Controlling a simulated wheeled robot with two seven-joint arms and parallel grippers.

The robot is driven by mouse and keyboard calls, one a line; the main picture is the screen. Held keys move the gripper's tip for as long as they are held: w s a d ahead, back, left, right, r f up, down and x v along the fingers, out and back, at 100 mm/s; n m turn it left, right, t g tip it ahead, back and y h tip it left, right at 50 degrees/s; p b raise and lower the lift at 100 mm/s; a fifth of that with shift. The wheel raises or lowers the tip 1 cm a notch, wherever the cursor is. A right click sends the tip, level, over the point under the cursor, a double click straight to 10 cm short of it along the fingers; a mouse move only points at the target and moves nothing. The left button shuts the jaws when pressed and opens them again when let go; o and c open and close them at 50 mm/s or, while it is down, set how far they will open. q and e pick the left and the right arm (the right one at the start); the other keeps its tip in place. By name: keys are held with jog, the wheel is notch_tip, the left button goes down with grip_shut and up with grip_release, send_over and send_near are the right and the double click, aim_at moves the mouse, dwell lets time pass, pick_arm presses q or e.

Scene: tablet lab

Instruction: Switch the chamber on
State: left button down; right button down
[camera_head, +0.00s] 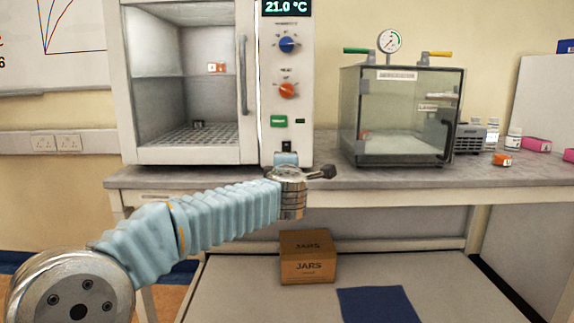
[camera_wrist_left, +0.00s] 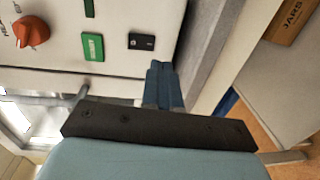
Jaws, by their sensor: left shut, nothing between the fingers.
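The white chamber (camera_head: 130,90) stands on the bench, with a windowed front and a control panel on its right. Its display (camera_head: 287,7) is lit and reads 21.0 °C. Below are a blue knob (camera_head: 287,45), an orange-red knob (camera_head: 287,90), a green button (camera_head: 279,121) and a small black rocker switch (camera_head: 286,146). The switch also shows in the left wrist view (camera_wrist_left: 141,41). My left gripper (camera_head: 287,158) is shut and empty, its fingertips (camera_wrist_left: 160,66) just below the switch. I cannot tell whether they touch the panel. My right gripper is not in view.
A clear glass chamber (camera_head: 400,115) with a gauge (camera_head: 389,41) stands on the bench to the right. Small bottles (camera_head: 514,139) and boxes (camera_head: 537,145) lie further right. A cardboard JARS box (camera_head: 307,258) and a blue mat (camera_head: 378,305) lie on the lower surface.

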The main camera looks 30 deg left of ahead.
pick_arm(q)
jog(key=v, duration=0.7)
jog(key=shift+s+d+f+b, duration=0.3)
jog(key=shift+f+b, duration=0.1)
jog(key=shift+f, duration=0.25)
